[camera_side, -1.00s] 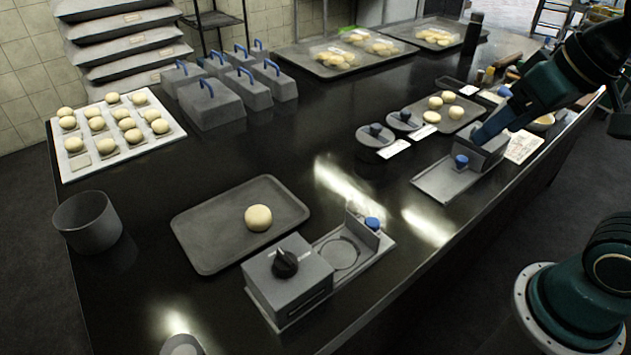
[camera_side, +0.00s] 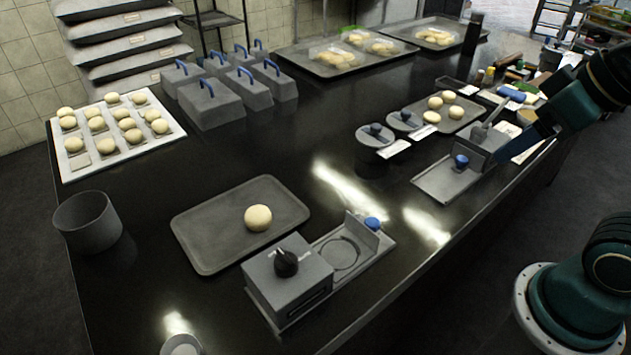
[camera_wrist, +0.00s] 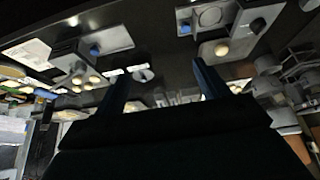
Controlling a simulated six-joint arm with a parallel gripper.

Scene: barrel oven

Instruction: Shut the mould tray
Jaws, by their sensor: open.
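Two grey boxes have low trays pulled out. The front box (camera_side: 288,285) has a black dial on top; its tray (camera_side: 368,262) has a round recess and an end plate with a blue knob (camera_side: 372,223). The recess looks empty. The rear box (camera_side: 487,143) has a grey lever on top; its flat tray (camera_side: 438,182) sticks out left, with a blue knob (camera_side: 461,161) at the box. I cannot tell which is the mould tray. My gripper (camera_side: 524,146) is beside the rear box, on its right, apparently empty. In the wrist view my gripper's fingers (camera_wrist: 162,84) stand wide apart.
A dark tray (camera_side: 195,240) with one dough ball (camera_side: 258,218) lies left of the front box. A grey pot (camera_side: 88,221) stands at the left. Round lidded pots (camera_side: 374,136) are left of the rear tray. The dark counter between the two boxes is clear.

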